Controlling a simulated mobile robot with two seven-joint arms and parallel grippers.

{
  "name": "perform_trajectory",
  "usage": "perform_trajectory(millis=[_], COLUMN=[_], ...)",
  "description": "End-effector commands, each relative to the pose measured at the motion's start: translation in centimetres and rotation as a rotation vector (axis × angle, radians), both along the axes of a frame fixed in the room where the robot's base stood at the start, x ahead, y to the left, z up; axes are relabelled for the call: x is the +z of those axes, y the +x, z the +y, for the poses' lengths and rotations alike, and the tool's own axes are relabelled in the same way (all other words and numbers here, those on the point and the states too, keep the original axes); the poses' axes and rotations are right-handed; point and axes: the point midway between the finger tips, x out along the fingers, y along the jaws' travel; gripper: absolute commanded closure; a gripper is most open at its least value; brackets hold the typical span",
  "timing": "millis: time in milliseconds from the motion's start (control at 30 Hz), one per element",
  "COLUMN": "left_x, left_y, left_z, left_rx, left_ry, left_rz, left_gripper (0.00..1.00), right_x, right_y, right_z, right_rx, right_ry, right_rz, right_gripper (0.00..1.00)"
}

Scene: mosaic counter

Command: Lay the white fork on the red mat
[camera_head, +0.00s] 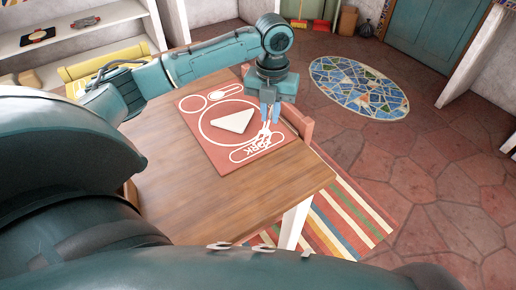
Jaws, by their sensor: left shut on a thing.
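The red mat (207,150) lies on the wooden table, printed with white outlines of a plate, a spoon and a fork spot marked with letters. A white triangular piece (234,121) lies inside the plate outline. My left gripper (269,112) points down over the mat's right part, near the fork outline. It is shut on the white fork (264,133), which shows as a thin pale shape under the fingers. I cannot tell whether the fork touches the mat. My right gripper is not in view.
The wooden table (190,205) is clear in front of the mat. A red chair (299,122) stands close at the table's right edge. A yellow chair (95,65) is at the back left. A striped rug (340,215) lies on the floor.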

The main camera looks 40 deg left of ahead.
Motion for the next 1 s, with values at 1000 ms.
perform_trajectory(millis=[1000], left_x=[-9.0], left_y=[1.6], left_z=[2.7], left_rx=[-0.736], left_ry=[-0.003], left_rz=[-0.001], left_gripper=[1.0], right_x=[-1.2], right_y=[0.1], right_z=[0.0], right_rx=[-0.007], right_ry=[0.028], right_rz=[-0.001], right_gripper=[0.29])
